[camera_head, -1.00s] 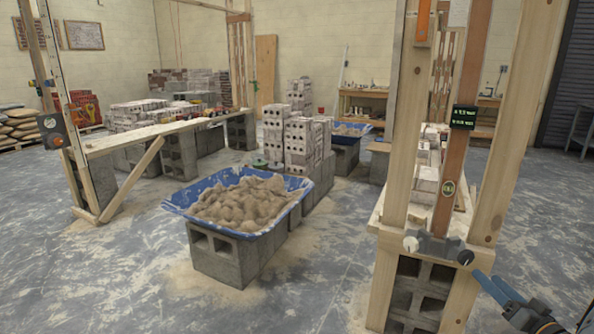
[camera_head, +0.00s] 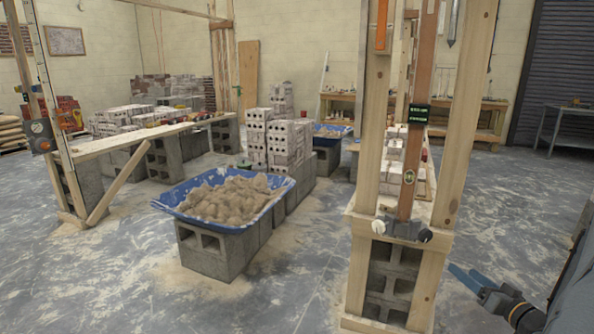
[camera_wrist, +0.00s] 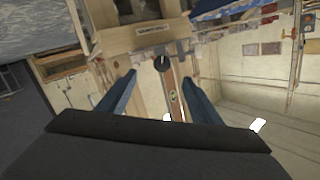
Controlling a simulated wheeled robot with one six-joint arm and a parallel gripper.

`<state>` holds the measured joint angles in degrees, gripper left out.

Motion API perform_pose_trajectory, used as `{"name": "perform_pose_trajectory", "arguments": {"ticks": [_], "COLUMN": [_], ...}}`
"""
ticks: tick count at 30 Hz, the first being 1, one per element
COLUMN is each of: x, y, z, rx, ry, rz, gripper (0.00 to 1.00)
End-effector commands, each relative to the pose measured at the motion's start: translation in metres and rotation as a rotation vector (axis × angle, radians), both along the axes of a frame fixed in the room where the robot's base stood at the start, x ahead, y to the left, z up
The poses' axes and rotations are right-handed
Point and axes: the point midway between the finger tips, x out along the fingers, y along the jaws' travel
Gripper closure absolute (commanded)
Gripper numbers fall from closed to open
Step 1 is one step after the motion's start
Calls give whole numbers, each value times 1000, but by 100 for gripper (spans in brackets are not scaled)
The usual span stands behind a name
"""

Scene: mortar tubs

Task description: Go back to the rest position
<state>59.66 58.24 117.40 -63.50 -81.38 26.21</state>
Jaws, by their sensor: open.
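My gripper (camera_head: 468,281) shows at the lower right of the head view, with its blue fingers pointing left toward the wooden post frame. In the wrist view my gripper (camera_wrist: 160,95) has its two blue fingers spread wide apart, with nothing held between them. Beyond the fingers, the wrist view shows a wooden upright with a round dark knob (camera_wrist: 162,63). The gripper looks apart from the frame in the head view.
A wooden post frame (camera_head: 370,130) on grey blocks (camera_head: 392,280) stands just left of my gripper. A blue tub (camera_head: 170,198) of sandy mortar (camera_head: 228,198) rests on blocks at centre left. A metal side table (camera_head: 568,110) stands far right. Floor between is clear.

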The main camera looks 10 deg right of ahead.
Motion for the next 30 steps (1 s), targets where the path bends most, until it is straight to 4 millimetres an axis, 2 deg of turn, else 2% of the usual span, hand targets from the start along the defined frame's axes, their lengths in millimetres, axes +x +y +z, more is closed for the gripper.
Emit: {"name": "perform_pose_trajectory", "arguments": {"ticks": [11,14,18,23,26,29,30], "x": [43,54,58,36,9,-27,-44], "y": [30,48,89,147,190,233,254], "z": [13,22,38,60,74,90,96], "rx": [-147,-202,-284,-343,-361,-372,-365], "ry": [251,357,548,767,902,1035,1088], "rz": [-19,-26,-33,-23,-1,32,58], "gripper": [41,41,41,41,41,41,41]}}
